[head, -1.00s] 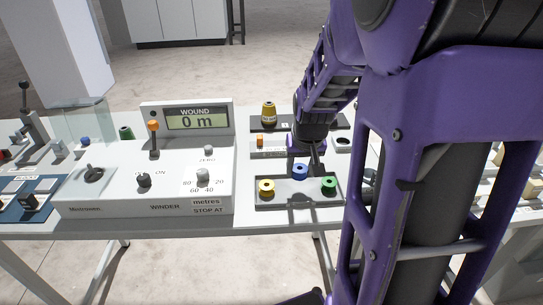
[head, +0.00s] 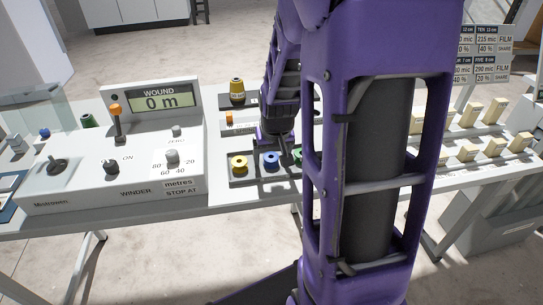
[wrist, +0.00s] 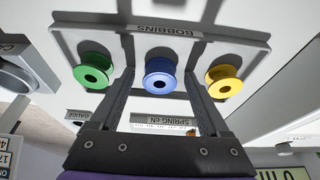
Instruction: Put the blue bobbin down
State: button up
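The blue bobbin (head: 271,161) stands in the middle of the dark bobbin tray (head: 240,181), between the yellow bobbin (head: 239,163) and the partly hidden green bobbin (head: 298,155). In the wrist view the blue bobbin (wrist: 160,72) is level in the row with the green bobbin (wrist: 93,72) and yellow bobbin (wrist: 223,80), by the BOBBINS label. My gripper (wrist: 160,45) is open, one finger on each side of the blue bobbin, with visible gaps. In the head view my gripper (head: 284,148) is just above the tray; my arm hides part of it.
The winder box (head: 115,160), with its display at 0 m, stands left of the tray. A gold spool (head: 237,92) stands behind it. Several cream blocks (head: 490,146) stand on the right. The floor in front is clear.

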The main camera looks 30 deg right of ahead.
jog(key=p+v, duration=0.6)
jog(key=v, duration=0.6)
jog(key=shift+r+p, duration=0.15)
jog(key=shift+p, duration=0.25)
